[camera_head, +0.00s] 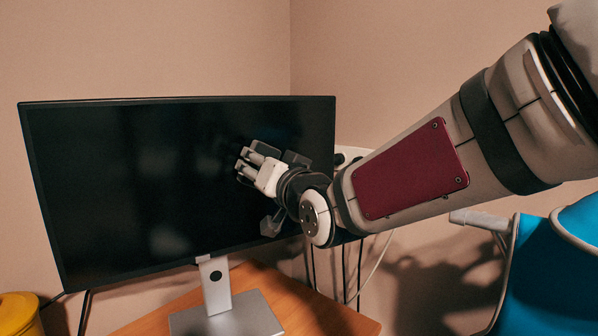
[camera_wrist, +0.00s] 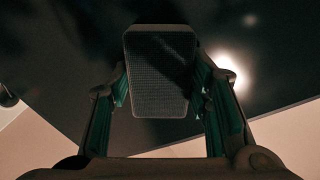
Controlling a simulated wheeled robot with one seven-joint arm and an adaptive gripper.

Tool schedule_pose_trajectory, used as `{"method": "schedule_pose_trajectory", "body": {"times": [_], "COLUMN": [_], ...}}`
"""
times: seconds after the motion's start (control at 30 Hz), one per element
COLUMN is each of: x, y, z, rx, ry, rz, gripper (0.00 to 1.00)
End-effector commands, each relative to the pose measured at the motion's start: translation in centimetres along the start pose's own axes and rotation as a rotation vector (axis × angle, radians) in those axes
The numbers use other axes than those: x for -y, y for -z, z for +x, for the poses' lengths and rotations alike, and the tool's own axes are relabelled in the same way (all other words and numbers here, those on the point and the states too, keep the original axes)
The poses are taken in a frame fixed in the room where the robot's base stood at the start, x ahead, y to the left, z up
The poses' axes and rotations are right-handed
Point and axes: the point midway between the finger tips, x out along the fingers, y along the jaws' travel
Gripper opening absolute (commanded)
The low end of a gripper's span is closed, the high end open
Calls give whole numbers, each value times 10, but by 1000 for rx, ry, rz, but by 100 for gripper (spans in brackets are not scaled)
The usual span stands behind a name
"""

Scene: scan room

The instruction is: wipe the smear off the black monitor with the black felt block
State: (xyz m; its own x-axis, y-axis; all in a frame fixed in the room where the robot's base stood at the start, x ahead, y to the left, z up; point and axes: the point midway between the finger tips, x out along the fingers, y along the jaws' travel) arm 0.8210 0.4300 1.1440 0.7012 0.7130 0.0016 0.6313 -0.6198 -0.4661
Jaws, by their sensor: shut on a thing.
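The black monitor (camera_head: 130,180) stands on a silver stand (camera_head: 214,285), and its dark screen fills much of the head view. My gripper (camera_head: 242,167) is in front of the screen's right half, fingers pointing left. In the wrist view, my gripper (camera_wrist: 161,90) is shut on the black felt block (camera_wrist: 160,75), a rounded rectangular pad between the two green-lined fingers. The block is close to the screen (camera_wrist: 75,80); I cannot tell whether it touches. A faint grey patch (camera_head: 168,241) shows low on the screen; it may be the smear or a reflection.
The stand rests on a wooden desk (camera_head: 330,312). Cables hang behind the monitor's right side. A blue chair (camera_head: 555,270) is at the right, and a yellow container (camera_head: 18,313) is at the lower left. A bright light reflection (camera_wrist: 225,68) shows in the wrist view.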

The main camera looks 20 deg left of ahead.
Motion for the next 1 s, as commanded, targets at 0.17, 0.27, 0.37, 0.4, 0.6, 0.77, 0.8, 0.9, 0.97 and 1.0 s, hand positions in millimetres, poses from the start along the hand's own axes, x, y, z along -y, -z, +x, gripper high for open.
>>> {"method": "schedule_pose_trajectory", "body": {"times": [0.17, 0.27, 0.37, 0.4, 0.6, 0.77, 0.8, 0.9, 0.97, 1.0], "x": [6, 12, 19, 22, 32, 35, 36, 44, 48, 51], "y": [-3, -7, -11, -12, -17, -18, -19, -23, -26, -27], "z": [0, 0, -1, -1, -2, -2, -2, -2, -2, -2], "rx": [1, 1, 1, 1, 1, 1, 1, 1, 1, 2], "ry": [4, 5, 5, 5, 3, 2, 2, 4, 3, 4], "rz": [1, -1, -1, 0, 1, 0, 1, 1, 1, 0], "gripper": [23, 23, 23, 23, 23, 23, 23, 23, 23, 23]}}
